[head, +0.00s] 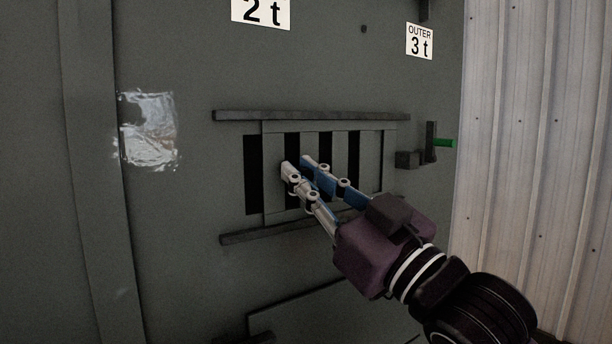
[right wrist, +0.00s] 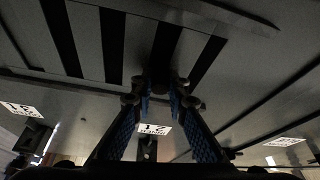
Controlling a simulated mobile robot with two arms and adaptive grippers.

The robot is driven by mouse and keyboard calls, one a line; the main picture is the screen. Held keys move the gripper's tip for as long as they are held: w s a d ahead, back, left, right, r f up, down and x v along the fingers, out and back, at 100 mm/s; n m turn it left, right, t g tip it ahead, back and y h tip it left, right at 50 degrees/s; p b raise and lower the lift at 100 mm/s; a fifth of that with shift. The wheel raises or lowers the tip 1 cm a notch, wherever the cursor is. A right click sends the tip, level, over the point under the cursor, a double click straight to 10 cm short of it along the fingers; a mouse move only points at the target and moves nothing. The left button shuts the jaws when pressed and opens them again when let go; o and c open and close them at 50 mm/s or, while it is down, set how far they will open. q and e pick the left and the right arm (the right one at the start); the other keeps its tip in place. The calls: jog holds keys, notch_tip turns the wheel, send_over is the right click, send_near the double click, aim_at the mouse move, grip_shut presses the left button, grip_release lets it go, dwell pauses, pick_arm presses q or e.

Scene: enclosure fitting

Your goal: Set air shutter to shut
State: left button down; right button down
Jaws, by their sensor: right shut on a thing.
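The air shutter (head: 339,150) is a grey slotted plate between two horizontal rails on the dark grey wall. Several dark slots show, including one left of the plate's edge. My right gripper (head: 297,164) reaches in from the lower right, its fingertips at the middle of the plate. In the right wrist view its fingers close on a small dark knob (right wrist: 158,78) at the shutter (right wrist: 140,45). The fingers hide the knob in the head view. My left gripper is not in view.
Labels reading "2 t" (head: 261,12) and "OUTER 3 t" (head: 419,41) are above. A shiny patch (head: 148,130) is on the left. Corrugated metal (head: 535,130) stands at the right.

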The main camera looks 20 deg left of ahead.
aim_at(267, 164)
jog(key=s+a, duration=0.2)
jog(key=shift+s, duration=0.35)
jog(key=shift+w+f, duration=0.1)
jog(key=c, duration=2.2)
grip_release()
jog(key=o, duration=0.3)
jog(key=shift+s+a, duration=0.1)
jog(key=shift+s, duration=0.1)
jog(key=shift+w, duration=0.1)
jog(key=shift+d+f, duration=0.1)
jog(key=shift+d, duration=0.3)
jog(key=v, duration=1.1)
jog(key=shift+s, duration=0.4)
